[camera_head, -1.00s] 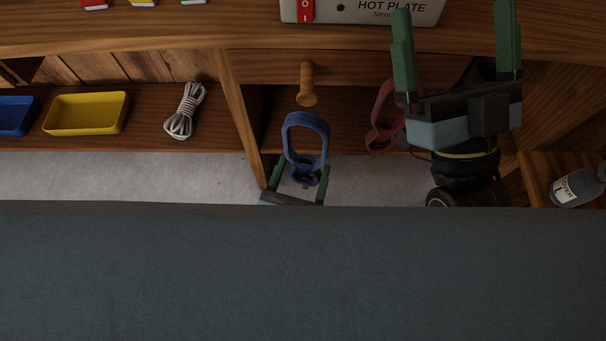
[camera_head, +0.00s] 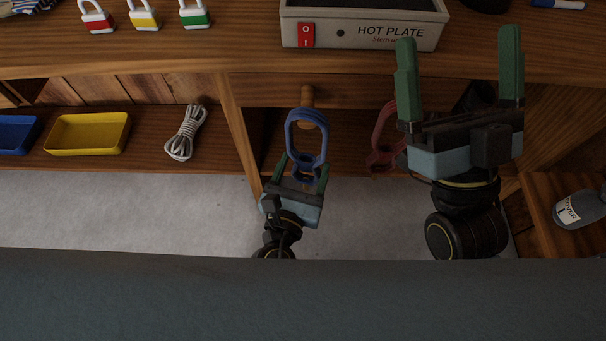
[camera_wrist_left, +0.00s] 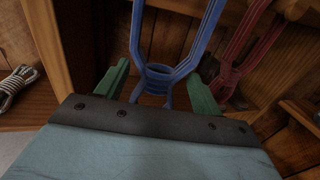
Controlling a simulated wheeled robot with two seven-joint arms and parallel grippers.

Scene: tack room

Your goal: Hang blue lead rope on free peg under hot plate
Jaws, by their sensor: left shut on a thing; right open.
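The blue lead rope (camera_head: 291,137) is a looped bundle, also seen in the left wrist view (camera_wrist_left: 213,22). My left gripper (camera_head: 304,172) is shut on its lower, bound part and holds it upright. The free wooden peg (camera_head: 307,94) sticks out below the hot plate (camera_head: 365,33). The top of the blue loop overlaps the peg's lower end in the head view; I cannot tell whether the loop is around it. My right gripper (camera_head: 458,50) is open and empty, in front of the shelf's right part.
A red rope (camera_head: 382,155) hangs right of the peg, partly hidden by my right gripper. A shelf at left holds a yellow tray (camera_head: 88,134), a blue tray (camera_head: 17,134) and a white rope bundle (camera_head: 185,134).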

